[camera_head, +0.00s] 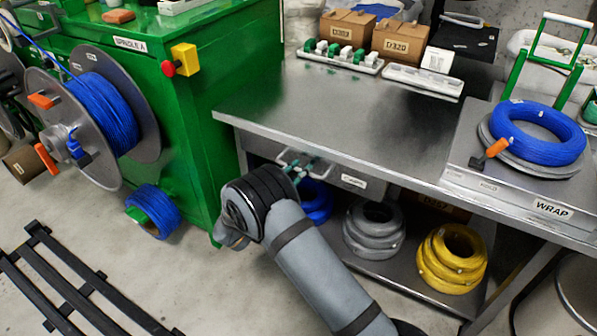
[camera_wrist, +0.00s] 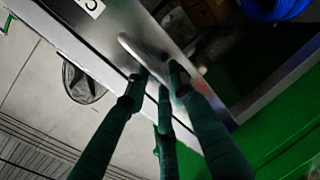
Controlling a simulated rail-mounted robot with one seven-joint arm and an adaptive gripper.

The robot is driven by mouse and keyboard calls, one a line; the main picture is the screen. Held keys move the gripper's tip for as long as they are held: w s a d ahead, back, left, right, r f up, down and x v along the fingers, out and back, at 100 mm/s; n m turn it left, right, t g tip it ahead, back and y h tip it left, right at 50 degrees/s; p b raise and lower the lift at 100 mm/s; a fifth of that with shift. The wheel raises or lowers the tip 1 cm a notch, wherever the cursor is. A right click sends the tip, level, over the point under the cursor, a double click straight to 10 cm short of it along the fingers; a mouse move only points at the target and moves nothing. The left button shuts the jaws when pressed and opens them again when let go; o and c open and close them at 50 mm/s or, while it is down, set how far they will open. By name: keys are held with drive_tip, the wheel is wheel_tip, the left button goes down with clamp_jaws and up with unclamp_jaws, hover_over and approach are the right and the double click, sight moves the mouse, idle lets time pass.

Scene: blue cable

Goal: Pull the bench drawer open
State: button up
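The bench drawer (camera_head: 372,188) has a grey front with a white label and sits under the steel bench top. It looks shut or nearly so. Its bar handle (camera_head: 290,157) is at the drawer's left part. My gripper (camera_head: 302,169) has dark green fingers at the handle; my wrist hides part of the drawer front. In the wrist view, the silver handle (camera_wrist: 143,52) runs diagonally, and the fingertips of my gripper (camera_wrist: 160,76) overlap it or lie right beside it. I cannot tell whether they are closed on the bar.
The bench top (camera_head: 330,110) is clear at its left. A blue coil (camera_head: 540,130) lies on the wrap stand at right. Grey coils (camera_head: 373,228) and a yellow coil (camera_head: 452,258) stand on the lower shelf. A green spindle machine (camera_head: 200,120) stands close on the left.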

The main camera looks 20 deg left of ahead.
clamp_jaws()
drive_tip(key=shift+s, duration=0.15)
idle(0.5)
